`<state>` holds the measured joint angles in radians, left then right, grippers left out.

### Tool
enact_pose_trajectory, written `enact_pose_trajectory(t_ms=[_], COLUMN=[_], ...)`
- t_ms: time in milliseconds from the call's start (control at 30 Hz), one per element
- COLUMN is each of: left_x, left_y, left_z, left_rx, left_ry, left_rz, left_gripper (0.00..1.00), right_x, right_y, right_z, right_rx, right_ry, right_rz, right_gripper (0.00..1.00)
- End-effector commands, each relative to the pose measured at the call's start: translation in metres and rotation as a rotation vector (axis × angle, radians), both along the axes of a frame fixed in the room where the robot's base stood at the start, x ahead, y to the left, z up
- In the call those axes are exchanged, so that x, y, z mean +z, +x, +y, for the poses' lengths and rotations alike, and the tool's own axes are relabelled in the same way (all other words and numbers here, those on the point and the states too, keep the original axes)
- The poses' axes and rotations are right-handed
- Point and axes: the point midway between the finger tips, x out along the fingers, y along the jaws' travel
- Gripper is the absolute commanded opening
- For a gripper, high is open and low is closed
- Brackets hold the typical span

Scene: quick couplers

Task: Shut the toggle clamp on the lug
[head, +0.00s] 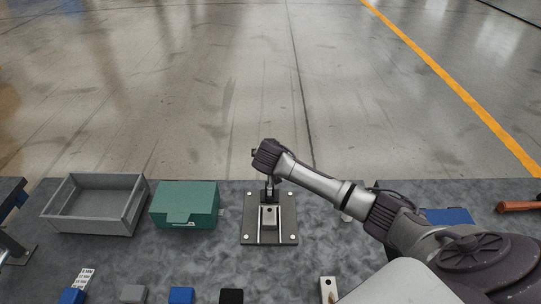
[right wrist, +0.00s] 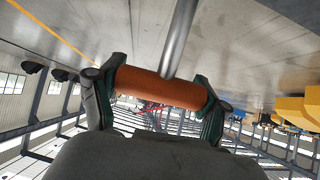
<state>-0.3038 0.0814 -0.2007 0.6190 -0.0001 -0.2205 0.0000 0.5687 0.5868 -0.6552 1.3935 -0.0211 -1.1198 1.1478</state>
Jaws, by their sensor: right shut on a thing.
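The toggle clamp (head: 269,193) stands at the back of a dark base plate (head: 287,222) with bright bolts at its corners. A pale metal block, which looks like the lug (head: 268,216), sits on the plate in front of it. In the right wrist view, my right gripper (right wrist: 155,88) is shut on the orange handle (right wrist: 178,92), with a finger at each end. A metal rod (right wrist: 180,40) runs from the handle. In the head view my right wrist covers the handle and fingers, above the clamp. I cannot tell whether the clamp touches the lug. My left gripper is not in view.
A grey open tray (head: 90,226) and a green box (head: 184,204) stand left of the plate. Small blue (head: 181,296), grey (head: 133,294) and black (head: 231,296) blocks lie at the front edge. An orange-handled tool (head: 518,206) lies far right. My right arm crosses the right side.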

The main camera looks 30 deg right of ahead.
Motion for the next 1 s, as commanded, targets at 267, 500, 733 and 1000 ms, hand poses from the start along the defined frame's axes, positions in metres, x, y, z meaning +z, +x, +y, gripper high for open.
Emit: enact_pose_trajectory(t_ms=[267, 500, 733, 1000], left_x=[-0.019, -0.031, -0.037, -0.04], left_y=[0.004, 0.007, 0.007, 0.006], left_z=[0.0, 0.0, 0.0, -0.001], left_rx=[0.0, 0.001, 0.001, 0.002], left_ry=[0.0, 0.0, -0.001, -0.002], left_rz=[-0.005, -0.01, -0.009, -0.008], left_gripper=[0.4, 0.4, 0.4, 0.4], right_x=[0.009, 0.011, 0.013, 0.013], right_y=[-0.021, -0.039, -0.049, -0.054], right_z=[0.014, 0.025, 0.03, 0.033], right_rx=[-0.004, -0.001, -0.002, -0.001], right_ry=[-0.084, -0.148, -0.159, -0.16], right_rz=[-0.156, -0.248, -0.265, -0.261], right_gripper=[0.13, 0.13, 0.14, 0.14])
